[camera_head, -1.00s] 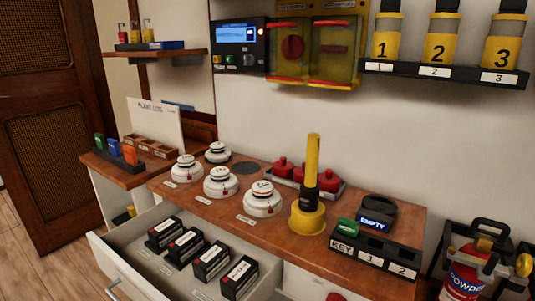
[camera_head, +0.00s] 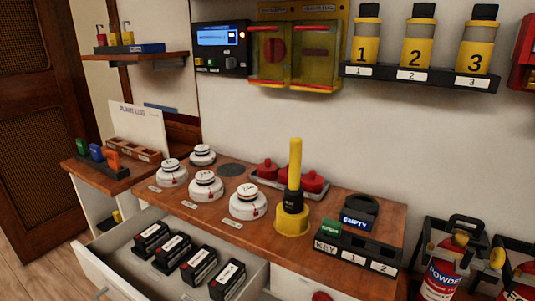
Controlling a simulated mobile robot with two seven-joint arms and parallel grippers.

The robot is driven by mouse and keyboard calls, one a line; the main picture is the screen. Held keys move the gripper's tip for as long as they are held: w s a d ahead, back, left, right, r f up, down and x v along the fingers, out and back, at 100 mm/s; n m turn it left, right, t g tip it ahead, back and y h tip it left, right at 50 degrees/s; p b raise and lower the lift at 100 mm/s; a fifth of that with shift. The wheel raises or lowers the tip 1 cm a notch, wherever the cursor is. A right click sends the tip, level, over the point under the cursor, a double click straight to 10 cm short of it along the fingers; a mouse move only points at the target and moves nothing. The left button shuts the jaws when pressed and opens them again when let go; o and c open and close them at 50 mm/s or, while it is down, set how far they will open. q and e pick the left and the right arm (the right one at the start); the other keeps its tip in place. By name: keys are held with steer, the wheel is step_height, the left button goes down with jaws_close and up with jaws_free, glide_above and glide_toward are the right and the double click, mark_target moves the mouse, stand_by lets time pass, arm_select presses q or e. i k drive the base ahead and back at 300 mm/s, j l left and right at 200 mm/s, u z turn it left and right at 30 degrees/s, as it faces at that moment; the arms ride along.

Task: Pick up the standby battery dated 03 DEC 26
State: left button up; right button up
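Several black batteries with white top labels stand in a row in the open drawer (camera_head: 119,262). From left to right in the head view I see a first battery (camera_head: 150,240), a second battery (camera_head: 173,251), a third battery (camera_head: 199,266) and a fourth battery (camera_head: 228,281). The print on their labels is too small to read, so I cannot tell which is dated 03 DEC 26. Neither of my grippers shows in the view.
Above the drawer, the wooden counter (camera_head: 200,205) holds white detectors (camera_head: 248,202), a yellow plunger-like tool (camera_head: 294,200) and a black key box (camera_head: 357,250). A powder extinguisher (camera_head: 446,268) stands at the right. The drawer's front panel (camera_head: 100,272) juts out at lower left.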

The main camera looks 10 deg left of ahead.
mark_target(169, 252)
steer(key=u, duration=1.45)
